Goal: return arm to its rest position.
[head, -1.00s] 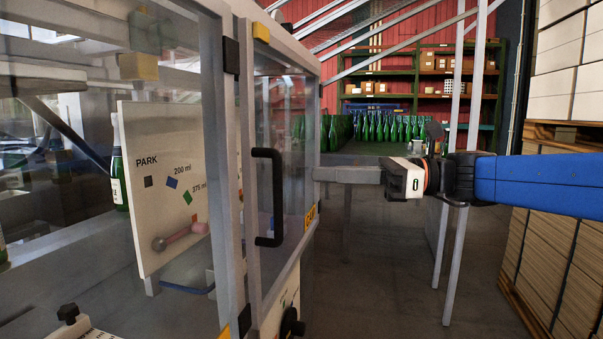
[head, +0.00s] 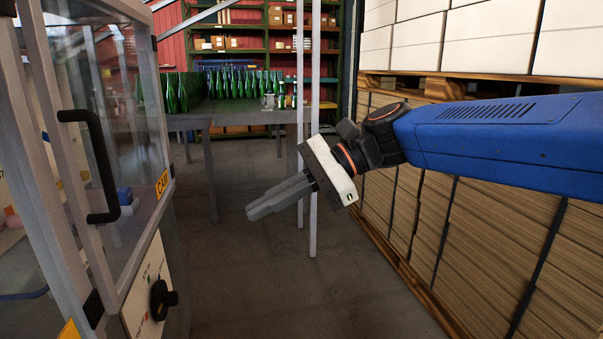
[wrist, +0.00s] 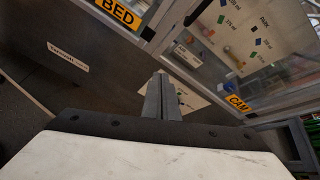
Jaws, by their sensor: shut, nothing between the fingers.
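My gripper (head: 282,195) is shut and empty. In the head view it hangs in free air over the aisle, tilted down to the left, at the end of my blue arm, which comes in from the right. Its closed fingers also show in the wrist view (wrist: 161,97), pointing toward the machine's front. The fingers look apart from everything around them.
The glazed machine (head: 125,60) with a black door handle (head: 97,165) and a black knob (head: 162,299) stands at left. Stacked cardboard on pallets (head: 420,215) fills the right. Thin metal posts (head: 314,120) rise behind my gripper. Green bottles (head: 235,84) stand on a table at the back. The floor between is clear.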

